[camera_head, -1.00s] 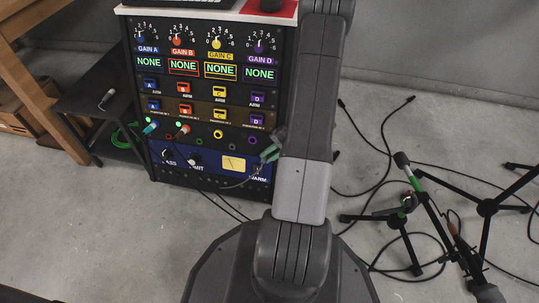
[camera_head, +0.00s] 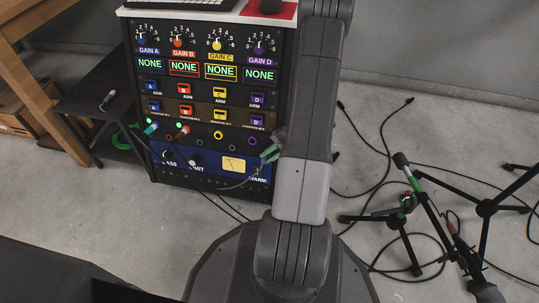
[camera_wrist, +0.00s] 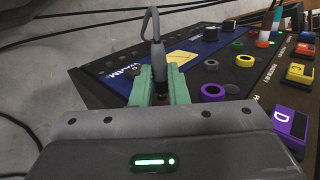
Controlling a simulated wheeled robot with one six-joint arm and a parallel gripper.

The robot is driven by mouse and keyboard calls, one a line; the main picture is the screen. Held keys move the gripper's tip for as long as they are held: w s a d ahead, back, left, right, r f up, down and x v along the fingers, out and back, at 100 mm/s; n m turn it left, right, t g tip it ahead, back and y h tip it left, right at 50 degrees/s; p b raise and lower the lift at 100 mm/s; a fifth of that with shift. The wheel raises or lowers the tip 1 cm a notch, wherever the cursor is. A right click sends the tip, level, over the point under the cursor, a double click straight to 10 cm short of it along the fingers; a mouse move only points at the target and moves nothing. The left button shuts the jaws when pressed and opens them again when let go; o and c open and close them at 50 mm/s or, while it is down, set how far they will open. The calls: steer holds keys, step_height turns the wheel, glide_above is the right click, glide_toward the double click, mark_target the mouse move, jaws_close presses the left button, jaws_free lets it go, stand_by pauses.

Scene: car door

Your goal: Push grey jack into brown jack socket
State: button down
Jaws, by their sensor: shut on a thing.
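My gripper (camera_wrist: 160,92) has green fingers shut on the grey jack (camera_wrist: 158,62), whose cable loops up from it in the wrist view. In the head view my gripper (camera_head: 270,153) is at the right side of the rack's front, partly hidden by my arm. The jack is apart from the sockets. The socket panel has a purple ring (camera_wrist: 213,92), a yellow ring (camera_wrist: 244,60) and a green ring (camera_wrist: 237,45). A small reddish-brown ring (camera_head: 170,139) sits between two inserted plugs in the head view; I cannot tell surely that it is the brown socket.
A teal plug (camera_head: 151,128) and a red plug (camera_head: 183,131) are in the panel. A blue meter panel (camera_head: 211,165) lies below. Microphone stands (camera_head: 486,207) and loose cables are on the floor at right. A small black table (camera_head: 95,105) stands at left.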

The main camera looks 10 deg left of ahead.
steer(key=shift+w+f+t, duration=0.3)
steer(key=shift+w+f, duration=0.05)
steer(key=shift+w, duration=0.5)
steer(key=shift+s+r, duration=0.3)
steer(key=shift+s, duration=0.6)
steer(key=shift+s+r, duration=0.3)
steer(key=shift+s, duration=0.55)
